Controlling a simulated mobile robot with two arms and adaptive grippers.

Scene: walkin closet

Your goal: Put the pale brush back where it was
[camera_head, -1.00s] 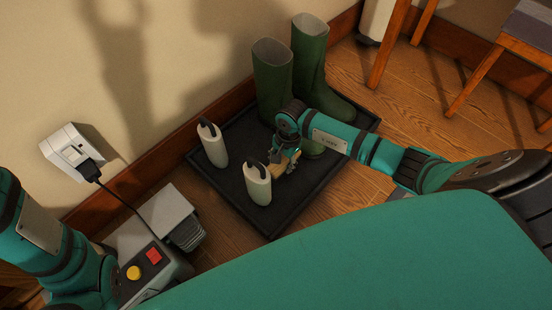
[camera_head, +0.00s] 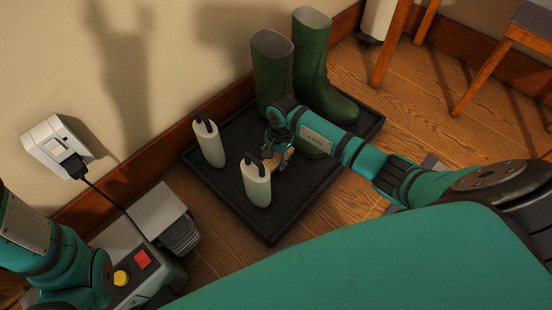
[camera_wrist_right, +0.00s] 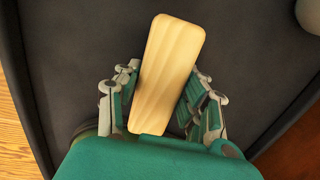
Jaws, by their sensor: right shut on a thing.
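The pale brush (camera_wrist_right: 166,75) shows in the right wrist view as a light wooden block, slightly tilted, between the fingers of my right gripper (camera_wrist_right: 163,105). In the head view the right gripper (camera_head: 280,155) is over the black tray (camera_head: 225,198), right behind the front pale bottle-shaped thing and in front of the green boots. It is shut on the brush. There the brush is mostly hidden by the gripper and the bottle-shaped thing. I cannot tell whether the brush touches the tray. My left arm is at the left edge; its gripper is not in view.
Two pale bottle-shaped things with dark tops, a rear one (camera_head: 210,147) and a front one (camera_head: 257,185), stand on the tray. Green boots (camera_head: 272,68) stand at its back. A wall socket (camera_head: 50,140) with a cable is at left. Wooden chair legs (camera_head: 388,50) are at right.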

